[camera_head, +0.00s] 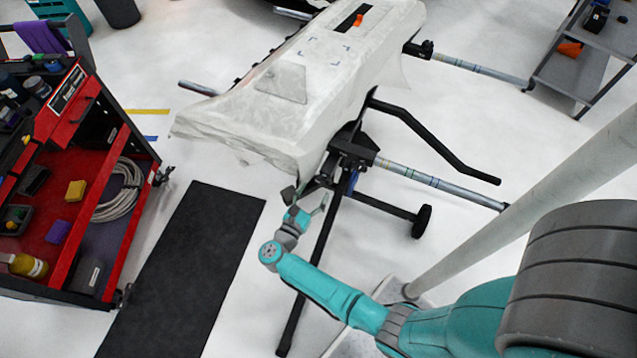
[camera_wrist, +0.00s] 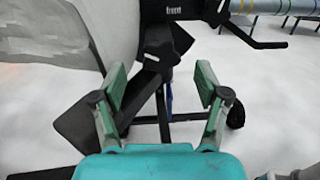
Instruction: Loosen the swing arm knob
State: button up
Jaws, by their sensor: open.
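The black stand (camera_head: 352,152) bears a part wrapped in pale vinyl (camera_head: 300,80). In the wrist view, a dark knob-like part (camera_wrist: 159,44) is on the stand's black metalwork, ahead of my gripper; I take it for the swing arm knob, but its outline is hard to make out. In the head view I cannot pick the knob out. My gripper (camera_wrist: 160,84) is open, its two green-padded fingers spread wide with nothing held between them. The knob-like part is beyond the fingertips, roughly centred between them. In the head view my gripper (camera_head: 310,199) is small, just below the stand.
A bent black bar (camera_head: 440,140) and a grey tube (camera_head: 430,179) reach right from the stand. Its legs spread over the floor, one with a black wheel (camera_head: 422,222). A red tool cart (camera_head: 75,200) and black mat (camera_head: 185,275) are left.

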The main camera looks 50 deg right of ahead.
aim_at(320, 182)
jog(key=shift+x, duration=2.15)
jog(key=c, duration=1.1)
jog(key=shift+n, duration=1.6)
jog(key=shift+c, duration=0.2)
jog(key=o, duration=1.1)
jog(key=shift+o, duration=0.2)
notch_tip(320, 182, up, 10)
